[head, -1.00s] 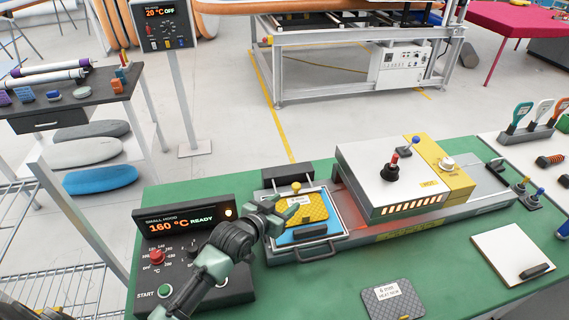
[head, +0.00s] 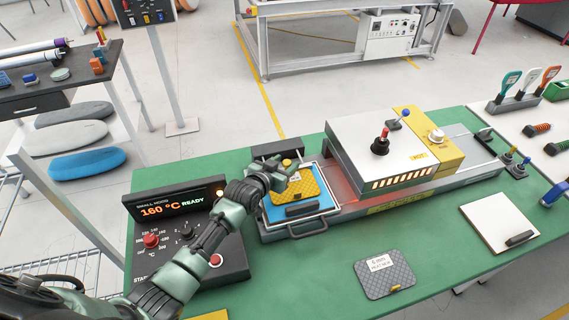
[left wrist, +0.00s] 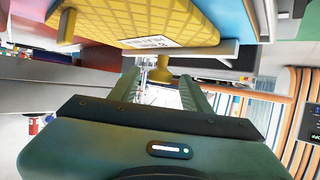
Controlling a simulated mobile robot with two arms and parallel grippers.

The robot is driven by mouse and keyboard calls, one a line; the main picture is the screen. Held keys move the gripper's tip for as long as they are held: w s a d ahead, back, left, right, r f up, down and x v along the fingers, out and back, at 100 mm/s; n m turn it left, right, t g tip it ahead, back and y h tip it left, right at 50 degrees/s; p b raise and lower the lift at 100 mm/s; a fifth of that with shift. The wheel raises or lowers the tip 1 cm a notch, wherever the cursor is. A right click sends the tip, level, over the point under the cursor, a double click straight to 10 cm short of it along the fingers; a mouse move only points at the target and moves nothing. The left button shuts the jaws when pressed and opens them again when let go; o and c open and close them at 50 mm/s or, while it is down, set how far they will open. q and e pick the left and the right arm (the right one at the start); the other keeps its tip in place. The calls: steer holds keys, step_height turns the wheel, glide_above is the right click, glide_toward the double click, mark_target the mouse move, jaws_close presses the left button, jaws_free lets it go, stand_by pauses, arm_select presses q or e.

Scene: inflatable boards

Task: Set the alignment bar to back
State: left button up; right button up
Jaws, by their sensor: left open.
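My left gripper (head: 281,178) is at the left edge of the yellow quilted pad (head: 299,184), close to a small yellow knob (head: 287,163). In the left wrist view the gripper (left wrist: 160,92) is open, with the yellow knob (left wrist: 161,71) showing between and beyond its two green fingers; contact cannot be told. The pad lies on a blue sheet in a metal tray (head: 322,227). A short black bar (head: 301,210) lies along the pad's front, and a black block (head: 279,149) stands behind the tray. I cannot tell for certain which part is the alignment bar.
A white-and-yellow heated hood (head: 375,155) stands just right of the tray. The control box (head: 180,212) reads 160 °C READY, left of it and under my arm. A grey pad (head: 389,275) and white board (head: 499,227) lie on the green table (head: 330,285).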

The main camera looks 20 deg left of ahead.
arm_select(q)
jaws_close()
stand_by(1.4)
